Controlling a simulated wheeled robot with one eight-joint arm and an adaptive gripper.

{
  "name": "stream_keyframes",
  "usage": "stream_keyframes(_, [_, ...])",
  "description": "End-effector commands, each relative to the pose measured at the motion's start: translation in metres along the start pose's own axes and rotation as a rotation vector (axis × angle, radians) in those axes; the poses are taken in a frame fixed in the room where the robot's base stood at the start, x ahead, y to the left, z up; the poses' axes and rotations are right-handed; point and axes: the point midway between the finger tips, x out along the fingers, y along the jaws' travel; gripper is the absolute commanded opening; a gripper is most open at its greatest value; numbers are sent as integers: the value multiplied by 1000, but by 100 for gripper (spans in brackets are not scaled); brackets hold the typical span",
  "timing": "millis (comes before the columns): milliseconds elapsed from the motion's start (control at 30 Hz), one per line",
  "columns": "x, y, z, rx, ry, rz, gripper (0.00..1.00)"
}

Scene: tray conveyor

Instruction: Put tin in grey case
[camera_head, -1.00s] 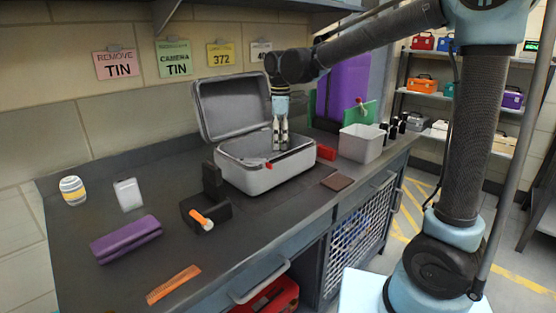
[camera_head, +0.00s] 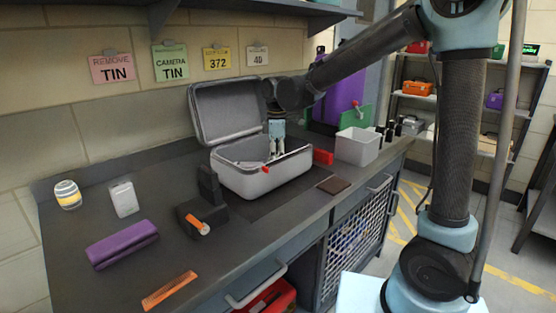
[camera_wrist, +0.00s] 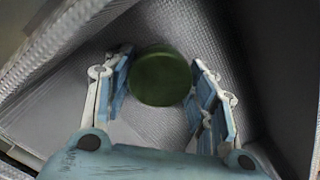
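The grey case (camera_head: 262,178) stands on the bench with its lid (camera_head: 232,112) open and leaning back. My gripper (camera_head: 276,155) points down into the case, its fingertips partly below the rim. In the wrist view, a dark green round tin (camera_wrist: 160,76) sits between the two fingertips. Both fingers appear to touch its sides, and the grey textured case lining surrounds it. In the head view the tin is hidden by the case and my gripper.
A white open bin (camera_head: 357,146) and a red block (camera_head: 323,157) stand right of the case. A black holder with an orange-handled item (camera_head: 198,226), a purple case (camera_head: 122,244), a white box (camera_head: 124,198) and a striped jar (camera_head: 67,194) are to the left. The case walls closely surround my fingers.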

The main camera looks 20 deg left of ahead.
Motion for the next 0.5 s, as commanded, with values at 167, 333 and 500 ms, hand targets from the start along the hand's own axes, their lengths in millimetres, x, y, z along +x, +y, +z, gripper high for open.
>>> stream_keyframes(167, [0, 0, 0, 0, 0, 0, 70])
stream_keyframes(333, [0, 0, 0, 0, 0, 0, 70])
stream_keyframes(500, [-5, 0, 0, 0, 0, 0, 70])
